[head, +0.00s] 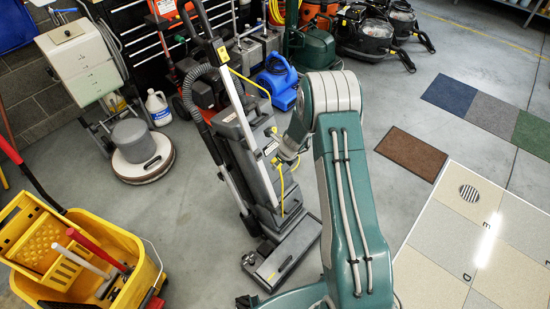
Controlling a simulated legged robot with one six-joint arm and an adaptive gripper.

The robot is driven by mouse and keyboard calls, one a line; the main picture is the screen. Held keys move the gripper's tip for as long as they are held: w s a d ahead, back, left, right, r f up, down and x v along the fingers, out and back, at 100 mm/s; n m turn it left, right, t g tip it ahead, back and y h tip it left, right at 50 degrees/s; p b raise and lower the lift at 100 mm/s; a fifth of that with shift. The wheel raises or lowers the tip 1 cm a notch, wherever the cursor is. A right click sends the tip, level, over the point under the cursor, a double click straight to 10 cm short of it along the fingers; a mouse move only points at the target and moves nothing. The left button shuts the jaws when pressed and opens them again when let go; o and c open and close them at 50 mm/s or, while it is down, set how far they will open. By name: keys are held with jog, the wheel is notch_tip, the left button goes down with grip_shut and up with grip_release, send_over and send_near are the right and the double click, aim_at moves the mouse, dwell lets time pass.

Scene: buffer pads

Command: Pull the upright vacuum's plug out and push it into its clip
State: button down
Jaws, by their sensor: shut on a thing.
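The grey upright vacuum (262,160) stands on the floor in the middle of the head view, its handle leaning up to the left and its wide floor head (283,252) at the front. A yellow cord (281,184) hangs in a loop on its right side, and more yellow cord runs near the handle. My gripper (287,157) is at the vacuum's right side, small and partly hidden by my own arm. It is shut on what appears to be the plug at the cord's end; the plug itself is mostly hidden. I cannot make out the clip clearly.
A yellow mop bucket (125,240) stands at the front left, a floor polisher (141,152) behind it. A blue blower (277,82) and other machines line the back. A brown mat (411,153) and sample floor panels lie right; grey floor between is clear.

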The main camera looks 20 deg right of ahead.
jog(key=shift+w+d+f, duration=0.1)
jog(key=shift+w+f, duration=0.1)
jog(key=shift+w, duration=0.1)
jog(key=shift+w+a+f, duration=0.15)
jog(key=shift+w+a, duration=0.2)
jog(key=shift+a, duration=0.15)
jog(key=w+a, duration=0.1)
jog(key=w+a+f, duration=0.1)
jog(key=w, duration=0.1)
jog(key=w+a+f, duration=0.1)
jog(key=shift+w, duration=0.15)
jog(key=shift+w, duration=0.1)
jog(key=shift+w+a+f, duration=0.1)
jog(key=shift+w+a, duration=0.15)
jog(key=shift+w, duration=0.15)
dwell(1.5)
